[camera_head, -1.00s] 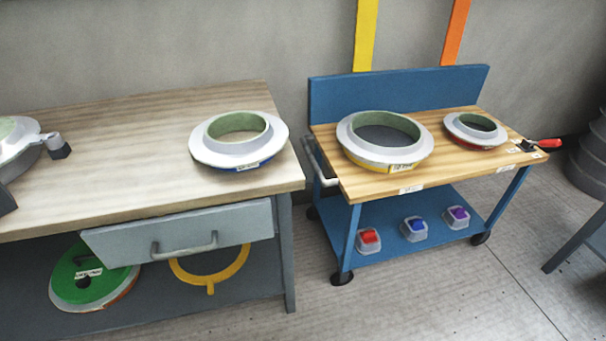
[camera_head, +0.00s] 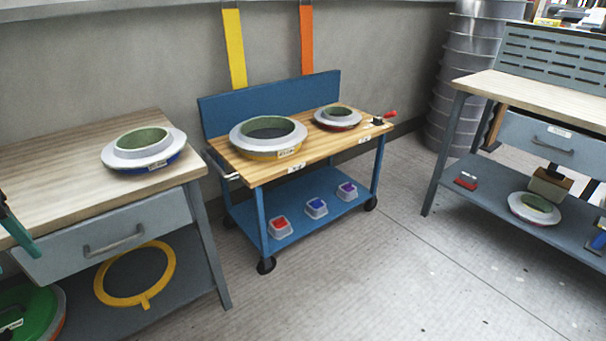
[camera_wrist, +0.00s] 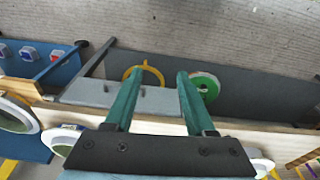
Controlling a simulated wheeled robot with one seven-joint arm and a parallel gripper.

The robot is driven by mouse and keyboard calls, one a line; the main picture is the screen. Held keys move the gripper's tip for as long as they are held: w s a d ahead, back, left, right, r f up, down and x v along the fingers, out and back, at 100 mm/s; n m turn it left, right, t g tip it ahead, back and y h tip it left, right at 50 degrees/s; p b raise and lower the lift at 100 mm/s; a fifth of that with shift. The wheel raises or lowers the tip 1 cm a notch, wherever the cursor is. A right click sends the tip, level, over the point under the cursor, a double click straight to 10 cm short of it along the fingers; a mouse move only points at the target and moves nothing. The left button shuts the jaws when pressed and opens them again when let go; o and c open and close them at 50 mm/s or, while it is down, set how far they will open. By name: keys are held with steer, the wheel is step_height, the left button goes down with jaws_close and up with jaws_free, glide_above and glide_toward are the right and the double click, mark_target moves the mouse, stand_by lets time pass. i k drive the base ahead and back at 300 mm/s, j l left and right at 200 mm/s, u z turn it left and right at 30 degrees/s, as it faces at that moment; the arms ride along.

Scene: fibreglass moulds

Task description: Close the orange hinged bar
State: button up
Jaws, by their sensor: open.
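The orange bar (camera_head: 307,40) stands upright against the back wall, behind the blue cart, right of a similar yellow bar (camera_head: 234,48). Its top end meets the rail or edge along the top of the wall; its hinge is not clear at this size. My gripper (camera_wrist: 156,80) is open and empty in the wrist view, its two teal fingers apart above the grey bench. Part of a teal finger also shows at the left edge of the head view, far from the orange bar. The orange bar is not seen in the wrist view.
The blue cart (camera_head: 262,184) bears two ring moulds and a red-handled tool. A wooden-topped bench (camera_head: 60,170) with a drawer stands left, another bench (camera_head: 530,95) right. Grey stacked drums (camera_head: 465,75) stand at the back. The floor (camera_head: 400,260) between cart and right bench is clear.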

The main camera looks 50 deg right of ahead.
mark_target(306, 11)
steer(key=z, duration=1.3)
steer(key=u, duration=0.3)
steer(key=i+l+u, duration=0.15)
steer(key=l+u, duration=0.3)
steer(key=i+l+u, duration=0.15)
steer(key=l+u, duration=0.2)
steer(key=u, duration=0.15)
steer(key=l+u, duration=0.3)
steer(key=l, duration=1)
steer(key=l+u, duration=0.25)
steer(key=l, duration=1.1)
